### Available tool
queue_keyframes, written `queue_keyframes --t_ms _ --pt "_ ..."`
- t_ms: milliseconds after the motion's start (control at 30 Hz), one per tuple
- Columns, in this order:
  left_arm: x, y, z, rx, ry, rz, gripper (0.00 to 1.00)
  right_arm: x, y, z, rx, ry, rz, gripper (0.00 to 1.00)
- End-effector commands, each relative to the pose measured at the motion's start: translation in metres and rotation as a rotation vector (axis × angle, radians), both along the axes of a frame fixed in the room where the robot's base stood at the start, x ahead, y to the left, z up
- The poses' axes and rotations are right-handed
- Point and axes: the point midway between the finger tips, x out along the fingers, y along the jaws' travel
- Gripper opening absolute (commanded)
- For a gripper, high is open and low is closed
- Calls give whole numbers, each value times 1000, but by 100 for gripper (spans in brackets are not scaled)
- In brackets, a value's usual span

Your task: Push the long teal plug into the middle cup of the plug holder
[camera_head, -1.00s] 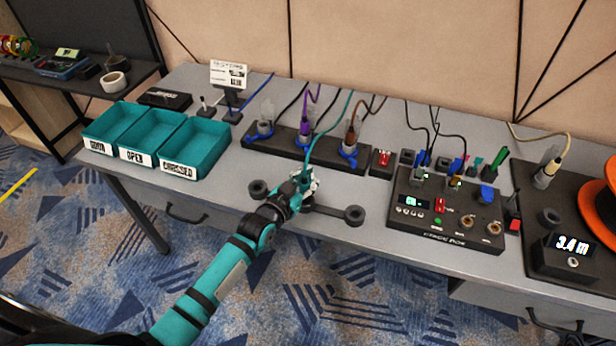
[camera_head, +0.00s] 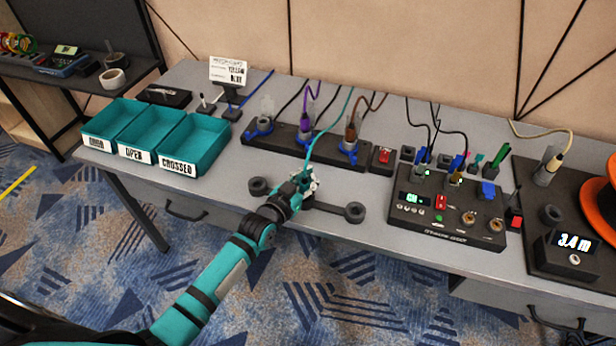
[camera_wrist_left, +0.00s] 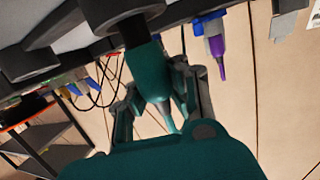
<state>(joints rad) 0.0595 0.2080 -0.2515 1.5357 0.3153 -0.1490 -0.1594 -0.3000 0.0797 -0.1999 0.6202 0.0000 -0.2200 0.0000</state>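The plug holder is a dark bar with round cups, lying near the table's front edge; its left end cup (camera_head: 257,186) and right end cup (camera_head: 355,212) show as empty. My left gripper (camera_head: 304,186) covers the middle cup in the head view. In the left wrist view the long teal plug (camera_wrist_left: 148,72) stands between the fingers of my left gripper (camera_wrist_left: 155,85), which appear closed on its sides. The plug's end meets a dark cup (camera_wrist_left: 125,12); how deep it sits is hidden. A teal cable (camera_head: 325,130) rises from the plug. My right gripper is not in view.
A black rack (camera_head: 290,147) with several cabled plugs stands behind the holder. Teal bins (camera_head: 190,148) are at left. A black box with a display (camera_head: 440,220) stands at right. Bare table lies between the bins and the holder.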

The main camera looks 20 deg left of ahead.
Motion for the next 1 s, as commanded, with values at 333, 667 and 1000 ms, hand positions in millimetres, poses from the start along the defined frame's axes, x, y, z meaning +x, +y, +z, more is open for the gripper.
queue_keyframes --t_ms 333,667,1000 --pt "0 0 -2 0 -1 0 0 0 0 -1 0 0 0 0" --pt "0 0 -5 0 0 0 0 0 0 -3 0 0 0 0" --pt "0 0 -12 0 0 0 0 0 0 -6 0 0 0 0"
